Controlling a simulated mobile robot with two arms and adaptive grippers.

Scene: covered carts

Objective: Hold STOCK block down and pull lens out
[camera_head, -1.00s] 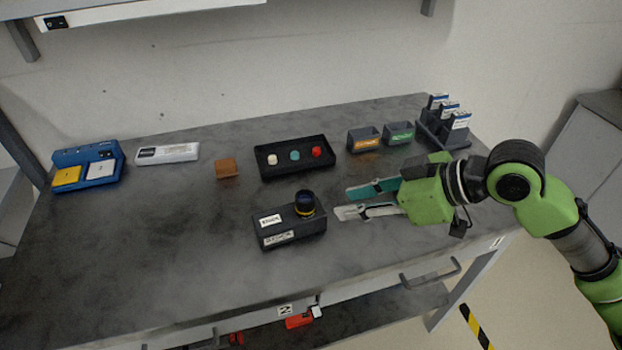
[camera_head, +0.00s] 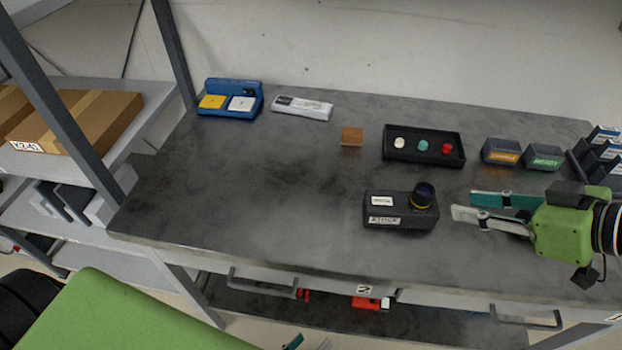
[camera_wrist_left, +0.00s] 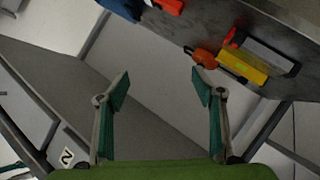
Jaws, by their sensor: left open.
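The dark STOCK block (camera_head: 399,219) with white labels stands near the front of the grey table. The black lens (camera_head: 423,195) with a yellow ring sits upright in its right end. My right gripper (camera_head: 463,205) is open and empty, just right of the block, its fingers pointing left toward the lens and apart from it. My left gripper (camera_head: 306,342) barely shows at the bottom edge, below the table front. In the left wrist view my left gripper (camera_wrist_left: 159,91) is open and empty, over the shelf area under the table.
A black tray (camera_head: 388,155) with white, teal and red pieces lies behind the block. A brown cube (camera_head: 352,137), a blue holder (camera_head: 258,108) and small bins (camera_head: 501,152) stand further back. Red and yellow tools (camera_wrist_left: 240,65) lie on the lower shelf. The table's left half is mostly bare.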

